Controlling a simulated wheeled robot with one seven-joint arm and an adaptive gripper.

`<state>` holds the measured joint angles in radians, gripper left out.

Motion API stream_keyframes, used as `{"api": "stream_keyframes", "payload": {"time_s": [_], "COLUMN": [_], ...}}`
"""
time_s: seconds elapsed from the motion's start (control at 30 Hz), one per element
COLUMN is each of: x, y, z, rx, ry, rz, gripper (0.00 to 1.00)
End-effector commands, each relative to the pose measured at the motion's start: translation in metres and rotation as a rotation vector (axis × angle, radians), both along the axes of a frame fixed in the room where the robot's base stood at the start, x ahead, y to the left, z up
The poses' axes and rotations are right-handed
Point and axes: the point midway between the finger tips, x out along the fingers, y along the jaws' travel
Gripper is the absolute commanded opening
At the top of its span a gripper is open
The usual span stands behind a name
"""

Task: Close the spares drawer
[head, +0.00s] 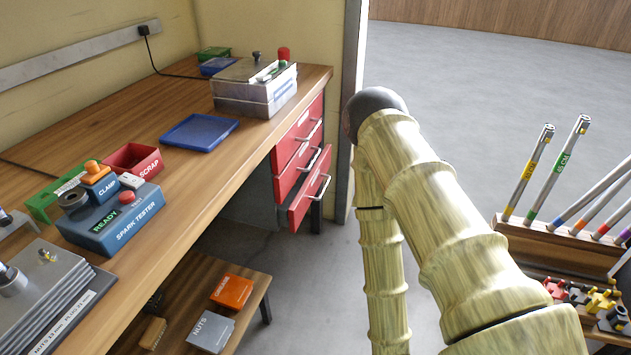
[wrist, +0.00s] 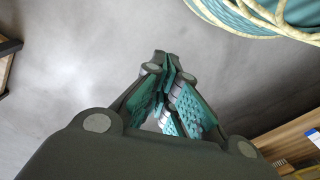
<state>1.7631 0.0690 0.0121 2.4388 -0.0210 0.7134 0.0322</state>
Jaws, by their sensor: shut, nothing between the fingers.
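The spares drawer is most likely the lowest red drawer (head: 311,192) of the cabinet under the far end of the workbench, in the head view. It stands pulled out, with a silver bar handle (head: 319,188) on its front. Two red drawers (head: 300,128) above it look shut or nearly so. No label on the drawers can be read. My gripper (wrist: 166,68) shows in the wrist view with its teal-padded fingers together and nothing between them. It points over bare grey floor. In the head view my arm stands right of the drawers, and the gripper is hidden there.
A low shelf (head: 257,275) holds small boxes. A tool rack (head: 545,240) stands at right. Floor (head: 265,225) before the drawers is clear.

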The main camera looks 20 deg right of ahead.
Motion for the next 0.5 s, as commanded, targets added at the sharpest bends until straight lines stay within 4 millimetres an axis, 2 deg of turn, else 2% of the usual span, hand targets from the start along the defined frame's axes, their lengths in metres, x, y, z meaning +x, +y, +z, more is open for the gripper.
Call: {"api": "stream_keyframes", "payload": {"time_s": [0.1, 0.23, 0.37, 0.5], "x": [0.037, 0.094, 0.153, 0.216], "y": [0.010, 0.023, 0.031, 0.033], "z": [-0.014, -0.020, -0.016, -0.002], "rx": [0.063, 0.162, 0.272, 0.399], "ry": [-0.079, -0.195, -0.312, -0.437], "rz": [-0.085, -0.210, -0.334, -0.465], "gripper": [0.00, 0.00, 0.00, 0.00]}}
